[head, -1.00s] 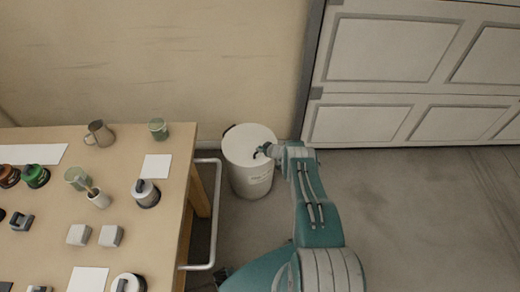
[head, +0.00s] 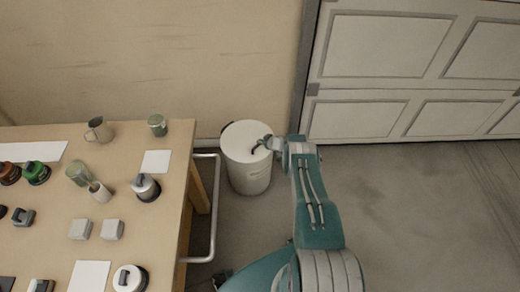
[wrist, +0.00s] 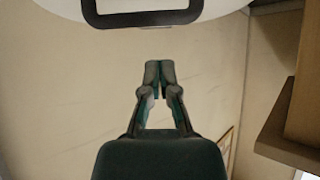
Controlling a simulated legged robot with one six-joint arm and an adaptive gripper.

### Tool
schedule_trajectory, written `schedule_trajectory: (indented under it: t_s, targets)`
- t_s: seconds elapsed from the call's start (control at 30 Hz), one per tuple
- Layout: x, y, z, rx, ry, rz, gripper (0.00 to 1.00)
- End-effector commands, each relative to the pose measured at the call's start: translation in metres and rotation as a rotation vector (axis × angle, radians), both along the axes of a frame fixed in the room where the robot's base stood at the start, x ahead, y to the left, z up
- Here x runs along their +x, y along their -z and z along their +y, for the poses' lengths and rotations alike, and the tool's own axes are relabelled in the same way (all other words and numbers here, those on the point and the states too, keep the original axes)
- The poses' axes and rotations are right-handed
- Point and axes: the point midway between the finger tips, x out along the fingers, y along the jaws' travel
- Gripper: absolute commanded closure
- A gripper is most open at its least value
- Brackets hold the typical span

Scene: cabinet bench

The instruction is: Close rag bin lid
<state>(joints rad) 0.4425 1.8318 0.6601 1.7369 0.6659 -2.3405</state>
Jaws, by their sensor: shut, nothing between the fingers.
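The rag bin (head: 250,180) is a white cylinder with faint writing, standing on the floor beside the table. Its white round lid (head: 240,138) looks flat on top of the bin in the head view; I cannot tell whether a small gap is left. My gripper (head: 259,147) is over the right part of the lid. In the wrist view my gripper (wrist: 158,66) is shut and empty. The white lid (wrist: 225,7) and a dark handle loop (wrist: 145,19) show at the top edge there, apart from the fingertips in the picture. Contact cannot be told.
A wooden table (head: 130,225) with cups, jars and blocks stands left of the bin, with a white rail (head: 214,215) at its side. The wall is behind the bin. A panelled door (head: 385,60) is at the right, with clear floor before it.

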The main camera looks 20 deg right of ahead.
Motion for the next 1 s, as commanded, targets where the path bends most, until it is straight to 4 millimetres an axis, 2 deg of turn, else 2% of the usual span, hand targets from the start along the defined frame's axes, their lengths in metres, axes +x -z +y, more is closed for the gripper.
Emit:
schedule_trajectory:
  t_s: [0.4,0.6,0.9,1.0]
  targets:
    - [-0.054,0.032,-0.023,0.005,0.001,-0.003,1.0]
    - [-0.073,0.044,-0.03,0.002,-0.003,-0.006,1.0]
    - [-0.076,0.046,-0.032,0.001,-0.004,-0.008,1.0]
    - [-0.068,0.032,-0.031,0.008,-0.012,-0.007,1.0]
